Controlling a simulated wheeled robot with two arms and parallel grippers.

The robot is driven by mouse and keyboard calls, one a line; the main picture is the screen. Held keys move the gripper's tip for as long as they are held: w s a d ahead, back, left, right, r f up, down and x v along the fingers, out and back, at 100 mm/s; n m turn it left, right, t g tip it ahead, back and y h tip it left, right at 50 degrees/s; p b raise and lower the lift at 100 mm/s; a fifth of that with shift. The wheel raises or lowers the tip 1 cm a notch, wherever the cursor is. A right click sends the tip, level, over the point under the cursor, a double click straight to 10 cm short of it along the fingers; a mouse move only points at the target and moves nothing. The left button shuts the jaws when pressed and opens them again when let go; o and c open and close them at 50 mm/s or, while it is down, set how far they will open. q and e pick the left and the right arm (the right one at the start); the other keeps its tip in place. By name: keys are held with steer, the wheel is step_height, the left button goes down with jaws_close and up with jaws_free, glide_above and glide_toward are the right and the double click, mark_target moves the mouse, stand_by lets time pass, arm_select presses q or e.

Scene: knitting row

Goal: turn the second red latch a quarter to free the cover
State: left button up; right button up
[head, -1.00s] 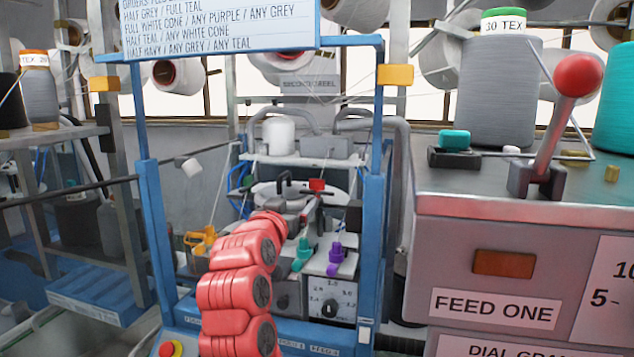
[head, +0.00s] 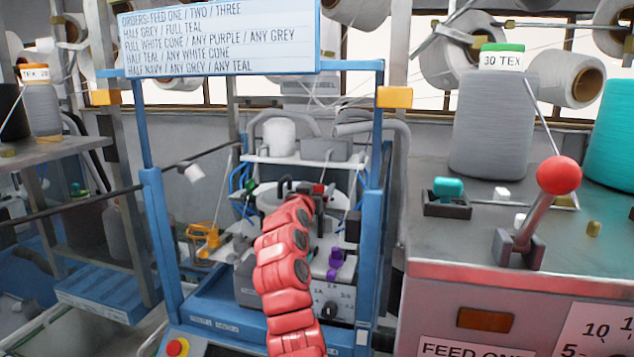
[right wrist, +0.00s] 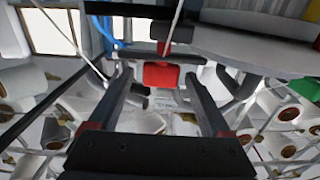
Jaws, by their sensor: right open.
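A small red latch (head: 318,188) sits at the right end of the pale rounded cover (head: 265,194) on the machine inside the blue frame. The cover bears a black handle (head: 284,184). My red right arm reaches up to it, and its gripper is mostly hidden behind the arm in the head view. In the right wrist view my right gripper (right wrist: 158,76) is open, with the red latch (right wrist: 161,75) showing between its fingertips. I cannot tell whether the fingers touch it. Another red latch is not clearly visible. My left gripper is not in view.
Blue frame posts (head: 162,240) stand on both sides of the machine. Purple (head: 335,258) and orange (head: 205,238) parts lie below the cover. At right, a metal counter (head: 450,240) holds a red-knobbed lever (head: 558,176) and thread cones.

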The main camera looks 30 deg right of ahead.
steer(key=shift+w+d, duration=0.3)
steer(key=shift+d, duration=0.05)
